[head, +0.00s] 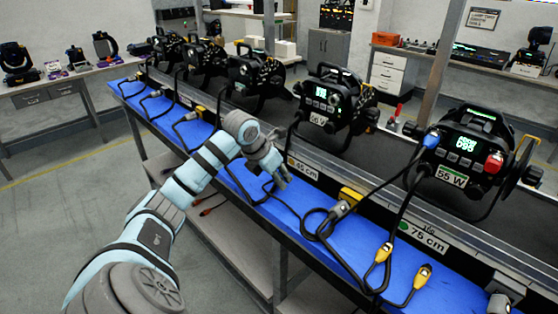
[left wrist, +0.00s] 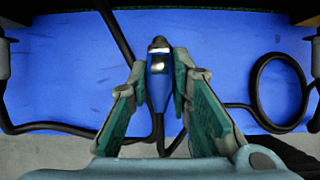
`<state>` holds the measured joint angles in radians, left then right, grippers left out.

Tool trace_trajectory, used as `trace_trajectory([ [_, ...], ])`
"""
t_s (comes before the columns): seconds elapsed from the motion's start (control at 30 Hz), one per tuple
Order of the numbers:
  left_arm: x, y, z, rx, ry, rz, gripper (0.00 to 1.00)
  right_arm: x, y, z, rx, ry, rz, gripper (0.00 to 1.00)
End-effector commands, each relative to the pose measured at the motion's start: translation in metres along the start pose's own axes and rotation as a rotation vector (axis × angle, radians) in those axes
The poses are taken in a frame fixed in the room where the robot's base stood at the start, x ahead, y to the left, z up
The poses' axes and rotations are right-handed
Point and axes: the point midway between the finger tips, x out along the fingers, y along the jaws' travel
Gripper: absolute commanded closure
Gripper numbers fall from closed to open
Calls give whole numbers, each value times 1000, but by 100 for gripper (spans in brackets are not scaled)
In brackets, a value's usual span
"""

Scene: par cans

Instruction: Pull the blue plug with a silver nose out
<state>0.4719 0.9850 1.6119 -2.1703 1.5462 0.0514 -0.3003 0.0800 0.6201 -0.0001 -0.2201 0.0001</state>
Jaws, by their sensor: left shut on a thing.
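In the left wrist view my left gripper (left wrist: 168,80) is shut on a blue plug (left wrist: 157,88) with a silver band and a dark tip. The plug's tip points up in the picture, free of any socket, and its cable trails down between the fingers. In the head view my left gripper (head: 280,178) is over the blue mat (head: 300,200); the held plug is hidden there. My right gripper is out of view.
Several black lamps stand in a row on the bench; one (head: 335,100) is right of my gripper. Yellow connectors (head: 384,253) and looped black cables lie on the mat. A metal upright (head: 440,70) rises behind the bench. Grey floor is clear at left.

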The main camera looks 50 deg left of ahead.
Motion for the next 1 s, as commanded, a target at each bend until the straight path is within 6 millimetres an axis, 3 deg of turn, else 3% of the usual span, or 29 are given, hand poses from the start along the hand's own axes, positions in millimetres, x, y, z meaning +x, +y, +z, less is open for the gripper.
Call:
trace_trajectory([
  [0.13, 16, 0, -9, 0, 0, 0, 100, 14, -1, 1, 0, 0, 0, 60],
  [0.47, 17, 0, -10, 0, -1, 0, 100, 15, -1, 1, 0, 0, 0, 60],
  [0.5, 17, 0, -10, 0, -1, 0, 79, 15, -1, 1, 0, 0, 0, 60],
  [0.63, 17, 0, -10, 0, -1, 0, 58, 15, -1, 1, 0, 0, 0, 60],
  [1.0, 12, 1, -9, 1, -2, 2, 57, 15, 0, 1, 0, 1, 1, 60],
])
